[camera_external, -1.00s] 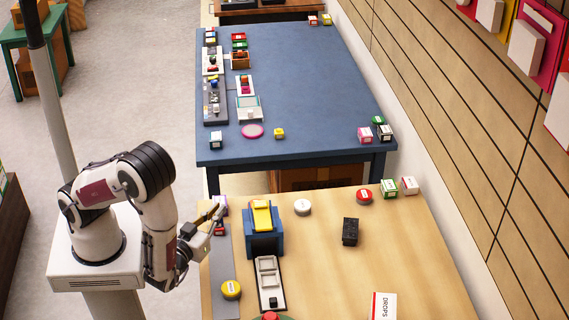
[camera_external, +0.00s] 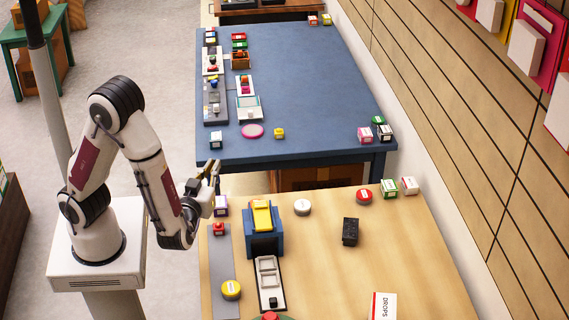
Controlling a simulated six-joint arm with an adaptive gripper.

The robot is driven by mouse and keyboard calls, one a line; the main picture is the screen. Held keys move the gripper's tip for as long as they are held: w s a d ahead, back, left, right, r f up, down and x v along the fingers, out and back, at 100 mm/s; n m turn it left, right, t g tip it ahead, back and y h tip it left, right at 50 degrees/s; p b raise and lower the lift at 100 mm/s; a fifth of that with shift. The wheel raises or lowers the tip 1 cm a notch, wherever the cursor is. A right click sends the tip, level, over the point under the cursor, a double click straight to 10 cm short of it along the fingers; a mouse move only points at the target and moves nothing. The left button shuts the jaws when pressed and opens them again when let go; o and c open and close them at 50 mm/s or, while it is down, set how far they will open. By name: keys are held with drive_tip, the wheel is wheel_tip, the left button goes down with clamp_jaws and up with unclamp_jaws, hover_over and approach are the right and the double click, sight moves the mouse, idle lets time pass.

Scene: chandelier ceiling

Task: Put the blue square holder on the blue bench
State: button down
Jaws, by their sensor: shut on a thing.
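The blue bench (camera_external: 310,95) is the large blue-topped table at the back. My gripper (camera_external: 214,171) is raised beside its near left corner, over the gap between the two tables, with its fingers pointing up in the picture. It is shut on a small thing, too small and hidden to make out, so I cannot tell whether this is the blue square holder. A larger blue block with a yellow top (camera_external: 263,230) stands on the wooden table (camera_external: 320,275), apart from my gripper.
The bench's middle is clear.

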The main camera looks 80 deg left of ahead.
drive_tip(key=shift+a+r+n+g+y, duration=0.15)
drive_tip(key=shift+a+r+n+g, duration=0.2)
drive_tip(key=shift+r, duration=0.35)
drive_tip(key=shift+a+r+n+g+y, duration=0.15)
drive_tip(key=shift+a+r+g, duration=0.25)
drive_tip(key=shift+r, duration=0.3)
drive_tip(key=w+a, duration=0.4)
drive_tip(key=w, duration=0.5)
drive_tip(key=w+a, duration=0.4)
drive_tip(key=w, duration=0.5)
drive_tip(key=w+a+f+m+t+h, duration=0.15)
drive_tip(key=w+a+f, duration=0.25)
drive_tip(key=w+a, duration=0.4)
drive_tip(key=w+a+f+m+t, duration=0.15)
drive_tip(key=w+a+f, duration=0.35)
drive_tip(key=a, duration=0.6)
drive_tip(key=w+a+f+t, duration=0.1)
drive_tip(key=w+a+f, duration=0.1)
drive_tip(key=a, duration=0.5)
drive_tip(key=w+a+f+t+h, duration=0.1)
drive_tip(key=w+a+f, duration=0.1)
drive_tip(key=a, duration=0.5)
drive_tip(key=shift+a+f+m, duration=0.2)
drive_tip(key=shift+f+m, duration=0.2)
drive_tip(key=shift+f, duration=0.15)
drive_tip(key=shift+f, duration=3)
drive_tip(key=shift+f, duration=1.9)
